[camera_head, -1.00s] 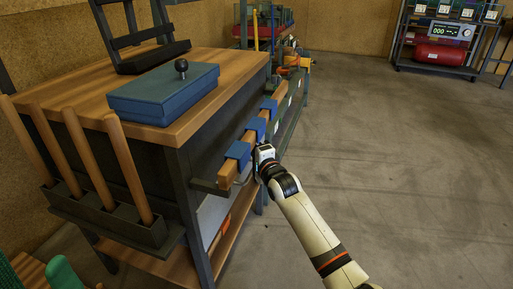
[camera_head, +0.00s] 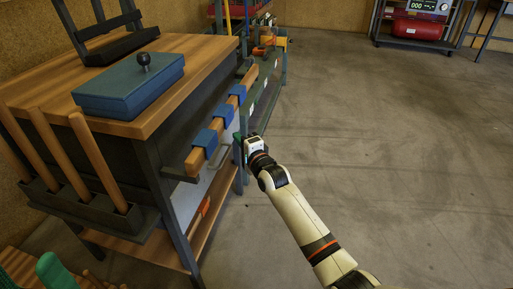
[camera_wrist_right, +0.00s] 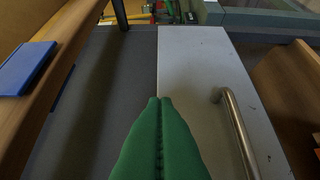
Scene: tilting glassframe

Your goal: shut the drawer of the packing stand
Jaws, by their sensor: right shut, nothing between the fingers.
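The packing stand (camera_head: 205,48) has a wooden top. Its light grey drawer front (camera_head: 212,183) with a metal bar handle (camera_head: 224,150) shows below the rail. In the right wrist view the drawer front (camera_wrist_right: 205,75) has the handle (camera_wrist_right: 237,130) at its right, beside a dark grey panel (camera_wrist_right: 120,70). I cannot tell how far the drawer stands out. My right gripper (camera_head: 244,150) is beside the front, past the handle. Its green fingers (camera_wrist_right: 160,102) are shut and empty, in front of the seam between panel and drawer front; contact is unclear.
A wooden rail (camera_head: 193,160) with blue pads runs along the stand's front above the drawer. A blue box (camera_head: 130,92) sits on top. A holder with wooden sticks (camera_head: 85,205) is on the near end. The floor (camera_head: 370,130) at right is clear.

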